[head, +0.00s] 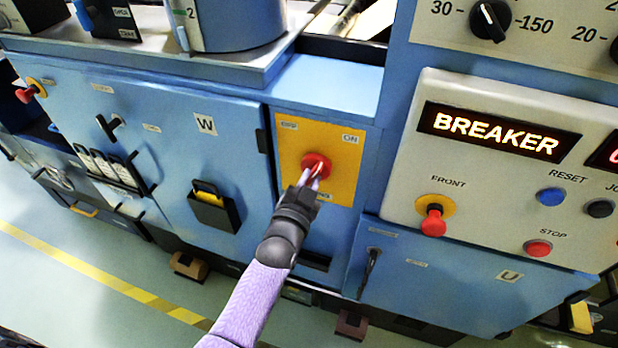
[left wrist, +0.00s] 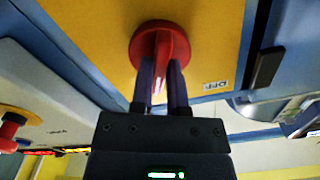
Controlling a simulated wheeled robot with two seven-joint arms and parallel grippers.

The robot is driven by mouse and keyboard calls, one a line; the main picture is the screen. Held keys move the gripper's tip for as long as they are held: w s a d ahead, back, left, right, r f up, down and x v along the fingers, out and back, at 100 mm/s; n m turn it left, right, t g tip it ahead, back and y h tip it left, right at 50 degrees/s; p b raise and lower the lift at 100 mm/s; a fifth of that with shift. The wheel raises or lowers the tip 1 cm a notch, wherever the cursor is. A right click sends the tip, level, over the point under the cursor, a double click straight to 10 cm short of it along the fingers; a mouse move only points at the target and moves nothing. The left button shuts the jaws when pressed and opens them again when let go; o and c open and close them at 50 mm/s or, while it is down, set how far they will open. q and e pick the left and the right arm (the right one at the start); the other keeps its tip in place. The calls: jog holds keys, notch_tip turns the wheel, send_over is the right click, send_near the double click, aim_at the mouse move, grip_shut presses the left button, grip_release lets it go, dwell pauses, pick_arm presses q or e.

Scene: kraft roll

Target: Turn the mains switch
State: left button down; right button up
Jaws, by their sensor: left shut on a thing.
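The mains switch is a red rotary knob (head: 314,161) on a yellow plate (head: 345,185) on the blue cabinet front. The plate has an OFF label (head: 289,125) at its upper left and an ON label (head: 350,139) at its upper right. My left gripper (head: 312,177) is shut on the knob's grip bar. In the left wrist view the two dark fingers (left wrist: 163,85) lie either side of the red knob's bar (left wrist: 161,42). The knob's exact angle is partly hidden by the fingers in the head view. My right gripper is out of view.
A pale panel (head: 470,215) to the right has a lit BREAKER display (head: 494,131), a red FRONT knob (head: 434,221), a blue RESET button (head: 551,196) and a red STOP button (head: 538,248). A cabinet door (head: 175,150) marked W is left of the plate.

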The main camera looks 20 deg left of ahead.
pick_arm(q)
jog(key=n, duration=0.3)
jog(key=shift+n+p, duration=0.35)
jog(key=shift+n, duration=0.05)
jog(key=n, duration=0.3)
jog(key=shift+n, duration=0.3)
jog(key=n, duration=0.3)
jog(key=shift+d, duration=0.1)
jog(key=shift+n, duration=1.8)
jog(key=c, duration=0.6)
grip_release()
